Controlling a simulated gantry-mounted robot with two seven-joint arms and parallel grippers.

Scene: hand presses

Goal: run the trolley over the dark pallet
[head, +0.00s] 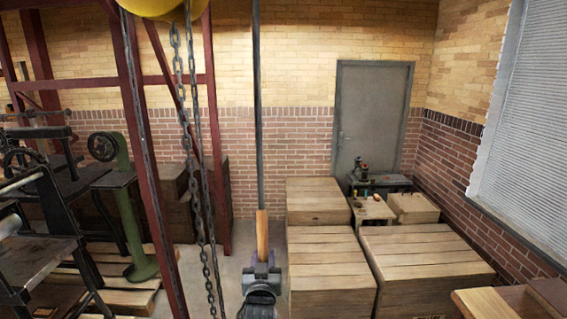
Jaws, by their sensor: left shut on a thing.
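My left gripper (262,267) is at the bottom centre, shut on the wooden handle (262,236) of a long dark pole (257,110). The pole stands about upright and runs out of the top of the view. A yellow rounded body (155,7) hangs at the top edge, left of the pole, cut off by the frame. Chains (196,140) hang from it down to the lower part of the view. I cannot make out a trolley or tell which pallet is the dark one. My right gripper is not in view.
A red steel frame (131,110) stands at left. A green press (124,180) and other machines stand near pale wooden pallets (140,298). Large wooden crates (425,250) fill the right side. A low table with small items stands before the grey door (372,120).

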